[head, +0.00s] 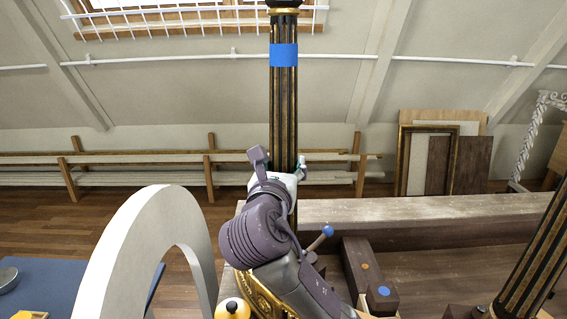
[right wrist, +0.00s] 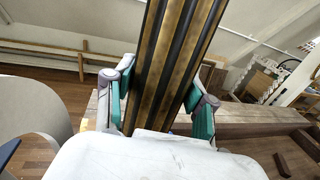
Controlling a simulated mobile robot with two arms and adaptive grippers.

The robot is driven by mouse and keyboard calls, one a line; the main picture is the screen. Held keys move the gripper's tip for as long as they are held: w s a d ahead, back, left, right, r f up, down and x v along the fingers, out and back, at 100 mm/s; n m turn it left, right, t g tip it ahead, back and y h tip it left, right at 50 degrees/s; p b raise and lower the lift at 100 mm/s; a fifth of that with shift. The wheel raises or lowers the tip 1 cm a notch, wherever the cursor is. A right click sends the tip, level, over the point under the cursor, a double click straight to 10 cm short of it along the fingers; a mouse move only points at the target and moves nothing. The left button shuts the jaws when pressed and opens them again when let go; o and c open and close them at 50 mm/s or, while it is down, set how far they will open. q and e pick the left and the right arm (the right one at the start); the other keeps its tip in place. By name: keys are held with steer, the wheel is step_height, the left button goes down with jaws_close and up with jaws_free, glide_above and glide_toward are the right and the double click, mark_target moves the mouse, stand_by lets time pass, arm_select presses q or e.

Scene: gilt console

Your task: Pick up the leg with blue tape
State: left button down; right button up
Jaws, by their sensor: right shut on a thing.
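The leg with blue tape (head: 284,110) is a dark fluted column with gilt lines, standing upright in the middle of the head view. A band of blue tape (head: 284,55) wraps its upper part. My right gripper (head: 282,170) is shut on the leg's lower part. In the right wrist view the leg (right wrist: 172,60) runs between the two teal-padded fingers (right wrist: 160,100), slanting in the picture. The leg's lower end is hidden behind my right arm. My left gripper is not in view.
A pale arch (head: 150,240) stands at left, near my arm. Another dark fluted leg (head: 535,260) leans at far right. A long wooden beam (head: 420,212) lies behind. A blue mat (head: 50,285) is at lower left. Frames (head: 440,160) lean on the back wall.

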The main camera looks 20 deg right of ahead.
mark_target(285, 148)
steer(key=shift+r, duration=0.15)
steer(key=shift+c, duration=0.9)
steer(key=shift+r, duration=0.75)
steer(key=r, duration=0.1)
steer(key=r+b, duration=0.1)
steer(key=shift+s+d+r, duration=0.1)
steer(key=shift+d+r, duration=0.3)
steer(key=s+d+r+b, duration=0.2)
steer(key=s+d+r, duration=0.2)
steer(key=d, duration=0.6)
step_height(285, 148, up, 3)
steer(key=shift+f, duration=0.2)
steer(key=shift+r, duration=0.15)
